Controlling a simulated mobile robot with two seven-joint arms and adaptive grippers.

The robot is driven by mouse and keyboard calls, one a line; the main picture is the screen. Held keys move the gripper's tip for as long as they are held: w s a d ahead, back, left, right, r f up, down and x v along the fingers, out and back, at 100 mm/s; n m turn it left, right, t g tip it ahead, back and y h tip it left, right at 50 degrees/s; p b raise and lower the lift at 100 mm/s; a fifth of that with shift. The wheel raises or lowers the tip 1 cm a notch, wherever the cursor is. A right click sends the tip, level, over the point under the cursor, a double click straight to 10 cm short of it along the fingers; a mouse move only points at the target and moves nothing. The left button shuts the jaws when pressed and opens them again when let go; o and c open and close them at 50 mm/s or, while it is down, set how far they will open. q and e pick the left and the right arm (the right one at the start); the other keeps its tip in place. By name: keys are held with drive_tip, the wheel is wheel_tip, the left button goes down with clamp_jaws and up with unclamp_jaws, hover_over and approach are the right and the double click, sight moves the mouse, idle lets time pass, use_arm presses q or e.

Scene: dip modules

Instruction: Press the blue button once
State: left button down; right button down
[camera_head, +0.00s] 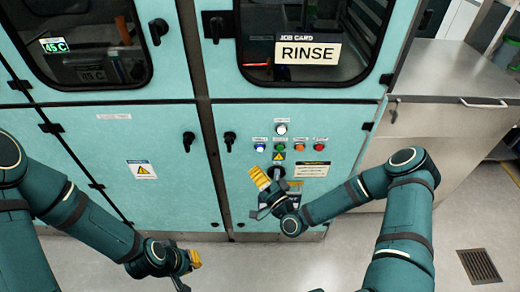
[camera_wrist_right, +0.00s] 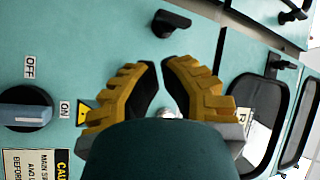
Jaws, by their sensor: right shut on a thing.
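The blue button (camera_head: 260,147) is at the left of the row of buttons on the teal cabinet panel in the head view. My right gripper (camera_head: 258,177) has yellow fingers and is below the blue button, apart from it in the picture; its distance from the panel is unclear. In the right wrist view its fingers (camera_wrist_right: 161,66) are drawn close together. A small silvery thing (camera_wrist_right: 168,113) shows between them, mostly hidden; I cannot tell what it is. My left gripper (camera_head: 193,260) is low at the left, away from the buttons, its fingers too small to judge.
Beside the blue button are green (camera_head: 280,147), orange (camera_head: 299,147) and red (camera_head: 319,147) buttons, with a white one (camera_head: 281,129) above. A rotary knob (camera_wrist_right: 26,108) marked ON and OFF is close to the right gripper. A black handle (camera_head: 230,140) is left of the buttons.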

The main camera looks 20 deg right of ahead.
sight(260, 148)
drive_tip(key=w+d+b, duration=0.1)
drive_tip(key=w+d, duration=0.1)
drive_tip(key=w, duration=0.5)
drive_tip(key=shift+b, duration=0.3)
idle(1.2)
drive_tip(key=shift+w+d+b, duration=0.1)
drive_tip(key=shift+w+b, duration=0.3)
drive_tip(key=shift+b, duration=0.1)
drive_tip(key=shift+w+d+b, duration=0.15)
drive_tip(key=shift+w+b, duration=0.25)
idle(0.6)
drive_tip(key=shift+s, duration=0.1)
drive_tip(key=shift+s+a, duration=0.2)
drive_tip(key=shift+s, duration=0.5)
